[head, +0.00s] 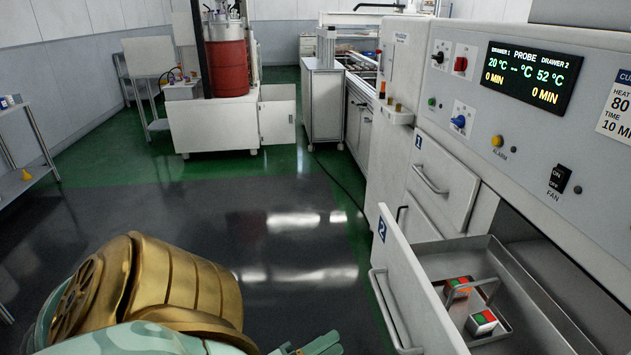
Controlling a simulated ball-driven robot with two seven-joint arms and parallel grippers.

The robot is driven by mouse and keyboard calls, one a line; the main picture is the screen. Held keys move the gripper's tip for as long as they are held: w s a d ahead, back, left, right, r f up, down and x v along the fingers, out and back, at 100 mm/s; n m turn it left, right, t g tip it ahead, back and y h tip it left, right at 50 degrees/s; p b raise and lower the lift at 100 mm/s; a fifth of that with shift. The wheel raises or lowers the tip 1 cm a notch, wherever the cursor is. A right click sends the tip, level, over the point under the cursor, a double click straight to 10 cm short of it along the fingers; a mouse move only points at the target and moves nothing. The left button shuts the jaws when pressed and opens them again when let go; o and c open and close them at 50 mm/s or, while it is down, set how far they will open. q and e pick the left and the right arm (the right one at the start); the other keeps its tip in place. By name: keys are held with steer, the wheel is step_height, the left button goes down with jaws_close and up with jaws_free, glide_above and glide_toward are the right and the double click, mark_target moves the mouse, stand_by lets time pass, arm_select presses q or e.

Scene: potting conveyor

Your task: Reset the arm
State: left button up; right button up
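My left arm comes in from the bottom left, with a gold-brown link and pale green parts. My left gripper (308,347) is at the bottom edge, over the dark floor and left of the open drawer. Its pale green finger parts are cut off by the frame, so I cannot tell how far apart they are. I see nothing held in the part that shows. My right gripper is out of view.
Drawer 2 (391,259) stands open at the right, holding a metal tray (505,330) with two red-green blocks (457,287), (481,321). Drawer 1 (443,181) looks shut. A control panel (528,75) is above. The floor (290,230) left of the drawer is clear.

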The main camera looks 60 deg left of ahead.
arm_select(q)
steer(key=shift+s+f, duration=0.25)
steer(key=shift+s, duration=0.95)
